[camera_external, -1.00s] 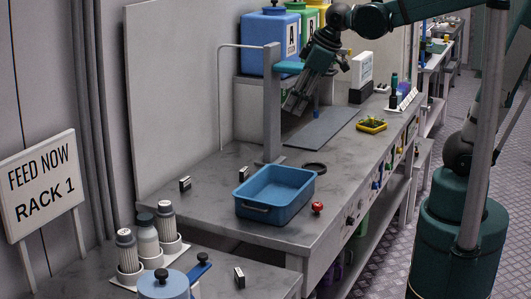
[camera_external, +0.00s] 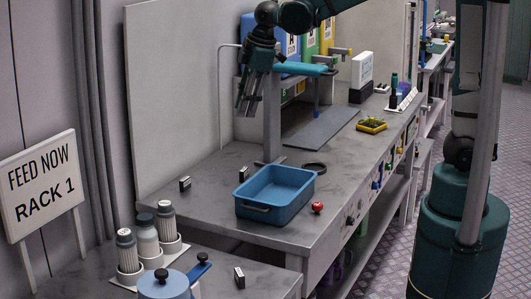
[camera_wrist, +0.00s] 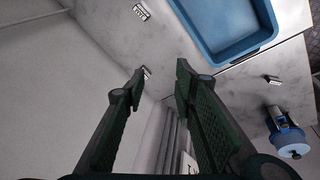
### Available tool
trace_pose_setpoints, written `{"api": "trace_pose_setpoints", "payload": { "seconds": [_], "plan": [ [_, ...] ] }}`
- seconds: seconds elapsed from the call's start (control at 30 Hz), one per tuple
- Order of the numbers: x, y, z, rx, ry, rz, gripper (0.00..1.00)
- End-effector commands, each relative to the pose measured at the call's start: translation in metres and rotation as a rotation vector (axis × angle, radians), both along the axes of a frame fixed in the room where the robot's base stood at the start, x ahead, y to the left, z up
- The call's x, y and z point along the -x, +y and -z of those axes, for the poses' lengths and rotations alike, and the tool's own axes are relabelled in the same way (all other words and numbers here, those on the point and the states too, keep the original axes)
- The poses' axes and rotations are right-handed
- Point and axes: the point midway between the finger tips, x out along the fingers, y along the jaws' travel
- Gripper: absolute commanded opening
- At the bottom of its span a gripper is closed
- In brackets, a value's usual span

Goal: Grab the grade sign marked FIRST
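Three small black-and-white signs stand apart: one sign (camera_external: 185,184) near the wall, one sign (camera_external: 244,174) behind the blue tray, and one sign (camera_external: 239,277) on the nearer table. The wrist view also shows small signs (camera_wrist: 141,11), (camera_wrist: 147,72) and (camera_wrist: 273,79). Their lettering is too small to read, so I cannot tell which is marked FIRST. My gripper (camera_external: 245,112) hangs above the bench, near the grey post. In the wrist view, my gripper (camera_wrist: 161,73) has its fingers apart with nothing held; a sign shows beyond the gap, by the left fingertip.
The blue tray (camera_external: 248,211) stands empty on the bench, with a red ball-like item (camera_external: 317,208) beside it. The grey post (camera_external: 271,125) rises behind it. White-and-grey bottles (camera_external: 147,238) and a blue lidded pot (camera_external: 163,287) stand on the nearer table. The bench's left part is mostly clear.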

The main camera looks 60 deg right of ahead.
Motion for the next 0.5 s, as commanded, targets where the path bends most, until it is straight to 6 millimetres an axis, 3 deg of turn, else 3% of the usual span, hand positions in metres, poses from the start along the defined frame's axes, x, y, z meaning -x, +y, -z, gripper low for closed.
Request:
{"api": "trace_pose_setpoints", "payload": {
  "seconds": [0.5],
  "plan": [
    [-0.081,0.02,0.047,0.057,0.09,-0.234,0.28]
  ]
}}
